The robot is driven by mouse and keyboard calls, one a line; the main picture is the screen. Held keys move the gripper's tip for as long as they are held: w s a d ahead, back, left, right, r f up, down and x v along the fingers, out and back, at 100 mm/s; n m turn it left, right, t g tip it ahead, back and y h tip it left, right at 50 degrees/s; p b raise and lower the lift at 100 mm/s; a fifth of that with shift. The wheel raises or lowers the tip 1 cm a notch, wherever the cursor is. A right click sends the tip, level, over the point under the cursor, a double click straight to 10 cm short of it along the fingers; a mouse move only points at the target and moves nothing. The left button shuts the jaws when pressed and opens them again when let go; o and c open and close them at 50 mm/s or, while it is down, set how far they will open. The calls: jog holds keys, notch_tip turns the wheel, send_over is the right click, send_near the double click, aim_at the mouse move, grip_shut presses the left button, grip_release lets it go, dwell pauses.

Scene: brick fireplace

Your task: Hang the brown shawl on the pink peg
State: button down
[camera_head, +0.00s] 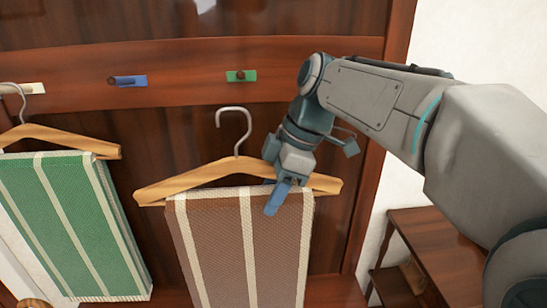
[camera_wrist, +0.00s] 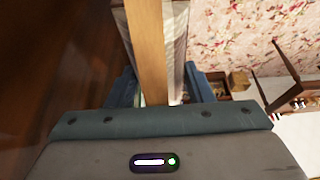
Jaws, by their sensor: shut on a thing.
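The brown shawl (camera_head: 222,240), with cream stripes, is draped over a wooden hanger (camera_head: 160,190). My gripper (camera_head: 279,196) is shut on the hanger right of its middle, where it meets the shawl. In the wrist view the wooden bar (camera_wrist: 148,45) runs between the two fingers. The metal hook (camera_head: 235,122) stands upright and empty, below the peg rail and apart from every peg. No pink peg shows; the pegs in view are on a blue plate (camera_head: 127,81), a green plate (camera_head: 241,76) and a cream plate (camera_head: 34,89).
A green striped shawl (camera_head: 75,220) hangs on another hanger (camera_head: 60,137) at left, its hook by the cream plate. Dark wood panelling stands behind the shawls. A small wooden table (camera_head: 435,240) stands at lower right, beside a white wall.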

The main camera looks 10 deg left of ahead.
jog(key=w+a+f+p, duration=0.1)
jog(key=w+p, duration=0.3)
jog(key=w, duration=0.6)
jog(key=shift+w+a+f, duration=0.2)
jog(key=shift+w+a, duration=0.15)
jog(key=shift+a, duration=0.45)
jog(key=shift+f, duration=0.1)
jog(key=c, duration=0.7)
grip_release()
jog(key=b+v, duration=0.1)
jog(key=v, duration=0.6)
jog(key=shift+d+r, duration=0.2)
jog(key=shift+r, duration=0.1)
